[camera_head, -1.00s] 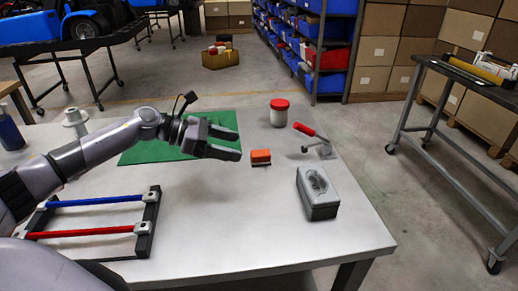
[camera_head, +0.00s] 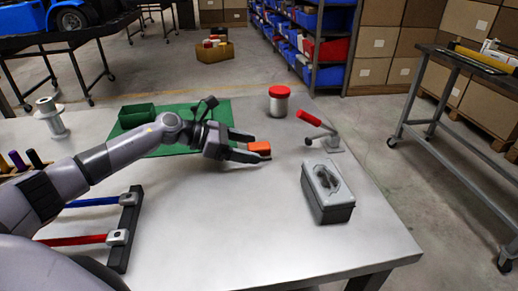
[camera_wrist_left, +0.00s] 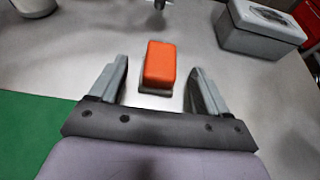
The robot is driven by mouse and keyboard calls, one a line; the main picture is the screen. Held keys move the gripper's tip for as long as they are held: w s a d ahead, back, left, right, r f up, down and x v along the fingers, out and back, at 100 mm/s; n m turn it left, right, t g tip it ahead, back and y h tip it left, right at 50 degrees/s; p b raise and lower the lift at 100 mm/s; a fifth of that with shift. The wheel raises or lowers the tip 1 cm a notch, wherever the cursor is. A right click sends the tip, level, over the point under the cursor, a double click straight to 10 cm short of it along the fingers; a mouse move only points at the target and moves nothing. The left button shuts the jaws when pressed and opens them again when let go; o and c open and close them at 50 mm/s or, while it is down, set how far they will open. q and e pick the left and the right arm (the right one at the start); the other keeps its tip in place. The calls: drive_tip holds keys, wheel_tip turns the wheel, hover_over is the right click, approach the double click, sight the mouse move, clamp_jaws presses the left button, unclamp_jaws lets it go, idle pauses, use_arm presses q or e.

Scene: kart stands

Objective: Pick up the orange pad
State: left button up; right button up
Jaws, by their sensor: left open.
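The orange pad (camera_head: 259,147) is a small orange block on a grey base, lying on the grey table. My left gripper (camera_head: 251,149) is low over the table at the pad, its fingers pointing right. In the left wrist view the orange pad (camera_wrist_left: 160,66) lies between and slightly beyond the tips of the open left gripper (camera_wrist_left: 158,82). A gap shows on both sides, so the fingers do not grip it. My right gripper is not in view.
A grey case (camera_head: 328,192) stands right of the pad. A red-handled clamp (camera_head: 322,131) and a red-lidded jar (camera_head: 279,101) are behind it. A green mat (camera_head: 185,148) lies under my left arm. A rack with blue and red bars (camera_head: 124,229) is at front left.

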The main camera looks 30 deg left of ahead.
use_arm(q)
drive_tip(key=shift+x, duration=0.85)
drive_tip(key=shift+a, duration=0.1)
drive_tip(key=c, duration=1.1)
drive_tip(key=shift+c, duration=0.2)
